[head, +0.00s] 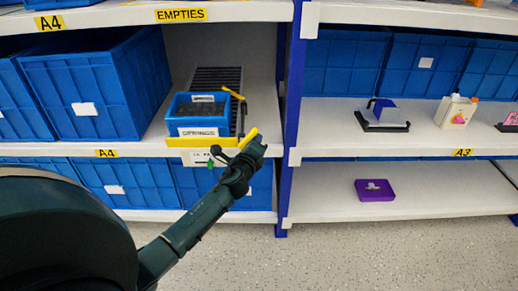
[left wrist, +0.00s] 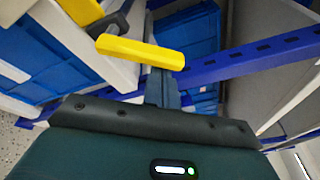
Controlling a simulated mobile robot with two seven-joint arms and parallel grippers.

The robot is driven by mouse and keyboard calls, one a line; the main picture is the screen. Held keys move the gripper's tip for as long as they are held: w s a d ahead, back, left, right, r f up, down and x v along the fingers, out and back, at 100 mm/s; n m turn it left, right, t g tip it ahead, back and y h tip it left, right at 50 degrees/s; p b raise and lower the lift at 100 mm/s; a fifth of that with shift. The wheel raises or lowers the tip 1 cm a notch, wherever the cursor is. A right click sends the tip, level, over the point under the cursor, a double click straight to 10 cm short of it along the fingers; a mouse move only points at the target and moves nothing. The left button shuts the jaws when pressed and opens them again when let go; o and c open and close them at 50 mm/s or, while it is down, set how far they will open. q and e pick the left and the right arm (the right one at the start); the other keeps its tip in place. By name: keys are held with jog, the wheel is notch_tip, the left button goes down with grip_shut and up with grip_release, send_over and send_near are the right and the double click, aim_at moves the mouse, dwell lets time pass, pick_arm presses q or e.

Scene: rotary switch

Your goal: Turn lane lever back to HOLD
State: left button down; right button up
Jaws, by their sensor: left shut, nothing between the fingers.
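The lane lever has a yellow grip (head: 249,137) at the front edge of the middle left shelf, beside a white label plate (head: 196,158) that is partly covered and too small to read fully. A dark round knob and a small green mark show between them. My left gripper (head: 255,152) is shut and empty, right by the yellow grip. In the left wrist view the yellow grip (left wrist: 140,52) lies across, just beyond the finger tips (left wrist: 163,88). I cannot tell whether they touch. The word HOLD is not readable. My right gripper is not in view.
A blue bin (head: 199,115) sits on a dark roller lane (head: 217,78) above the lever, with a yellow ledge in front. Large blue crates (head: 95,85) fill the left. A blue upright post (head: 289,120) stands close to the gripper's right. The right shelves hold several small items.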

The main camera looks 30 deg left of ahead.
pick_arm(q)
jog(key=shift+s+a+r+n+t+h+b, duration=0.15)
jog(key=shift+s+a+r+n+t+b, duration=0.25)
jog(key=shift+n+b, duration=0.5)
jog(key=shift+s+a+r+n+t+h+b, duration=0.1)
jog(key=shift+s+a+r+n+t+b, duration=0.4)
jog(key=shift+n, duration=0.6)
jog(key=shift+s+a+r+n+t+h+b, duration=0.15)
jog(key=shift+a+n+t+b, duration=0.15)
jog(key=shift+a+n+b, duration=0.5)
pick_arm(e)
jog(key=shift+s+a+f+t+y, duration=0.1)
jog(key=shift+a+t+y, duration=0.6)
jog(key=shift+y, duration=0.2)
pick_arm(q)
jog(key=shift+d+f+n, duration=0.1)
jog(key=shift+d+n, duration=0.1)
jog(key=shift+n, duration=0.1)
